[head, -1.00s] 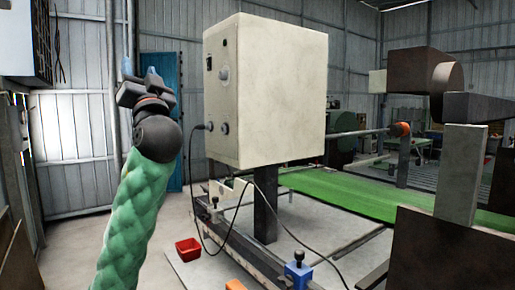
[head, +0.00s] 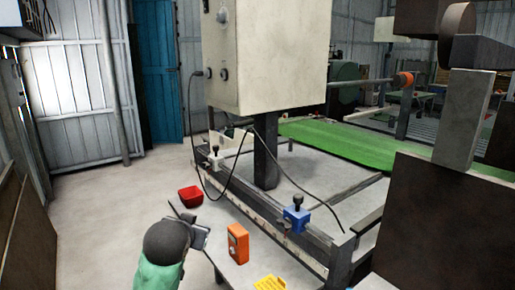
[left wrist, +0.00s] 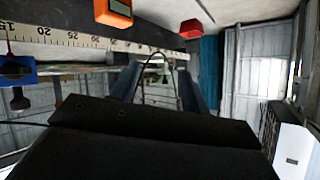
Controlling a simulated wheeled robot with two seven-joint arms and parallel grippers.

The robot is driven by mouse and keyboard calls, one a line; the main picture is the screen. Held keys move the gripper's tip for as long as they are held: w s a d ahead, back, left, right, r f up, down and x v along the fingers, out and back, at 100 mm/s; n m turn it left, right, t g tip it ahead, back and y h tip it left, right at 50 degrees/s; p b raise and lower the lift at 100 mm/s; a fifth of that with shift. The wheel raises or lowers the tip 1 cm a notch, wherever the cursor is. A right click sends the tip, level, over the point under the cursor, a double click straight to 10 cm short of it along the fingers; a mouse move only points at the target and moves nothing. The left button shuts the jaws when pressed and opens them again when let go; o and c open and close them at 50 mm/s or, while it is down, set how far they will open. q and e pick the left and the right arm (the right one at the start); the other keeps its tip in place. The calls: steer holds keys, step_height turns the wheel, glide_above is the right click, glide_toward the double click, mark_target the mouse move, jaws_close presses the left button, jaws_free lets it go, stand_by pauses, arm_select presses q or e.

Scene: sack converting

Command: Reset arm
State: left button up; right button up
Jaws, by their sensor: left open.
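My left arm, in a green sleeve, comes in low at the bottom left of the head view. Its left gripper (head: 201,237) is mostly hidden behind the dark round wrist, beside the near bench edge and left of the orange box. In the left wrist view, two bluish fingers stand apart with nothing held between them, so the left gripper (left wrist: 161,88) is open and empty. My right gripper is in neither view.
An orange box (head: 238,243), a red bin (head: 190,196) and a yellow item (head: 269,283) lie near the arm. A blue clamp (head: 296,217) sits on the ruled rail. A hanging cable (head: 215,198) loops below the cream cabinet (head: 268,55). Floor at left is clear.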

arm_select(q)
steer(key=s+d+f+g+h, duration=0.1)
steer(key=s+f+g, duration=0.2)
steer(key=s+f, duration=0.75)
steer(key=s+d+f+g+h, duration=0.1)
steer(key=s+d+f+g, duration=0.15)
steer(key=s+f, duration=0.85)
steer(key=s+f+g, duration=0.4)
steer(key=s+f, duration=1.2)
steer(key=shift+a+f+n, duration=0.15)
steer(key=shift+f+n, duration=0.05)
steer(key=shift+n, duration=0.2)
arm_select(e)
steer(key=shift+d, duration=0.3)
arm_select(q)
steer(key=shift+g, duration=0.25)
steer(key=shift+s, duration=0.1)
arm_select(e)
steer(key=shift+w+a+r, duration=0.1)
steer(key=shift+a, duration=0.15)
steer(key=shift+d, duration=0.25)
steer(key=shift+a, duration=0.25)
